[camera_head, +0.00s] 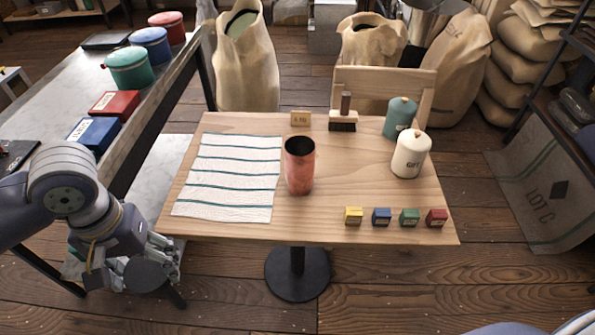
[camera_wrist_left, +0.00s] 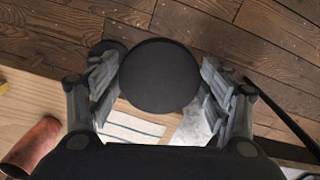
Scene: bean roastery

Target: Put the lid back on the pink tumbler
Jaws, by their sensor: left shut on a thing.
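The pink tumbler (camera_head: 299,170) stands upright and open near the middle of the wooden table, its dark inside showing. Part of it also shows at the lower left of the left wrist view (camera_wrist_left: 32,146). My left gripper (camera_head: 148,270) is off the table's front left corner. It is shut on a round dark lid (camera_wrist_left: 160,78), which sits between its two fingers. The lid also shows as a dark disc in the head view (camera_head: 146,275). The lid and the tumbler are well apart. My right gripper is not in view.
A striped cloth (camera_head: 229,178) lies left of the tumbler on the table (camera_head: 330,215). Small coloured blocks (camera_head: 381,216) line the front right. A white canister (camera_head: 410,154), a teal canister (camera_head: 399,117) and a brush (camera_head: 343,119) stand behind. A side bench (camera_head: 50,107) runs along the left.

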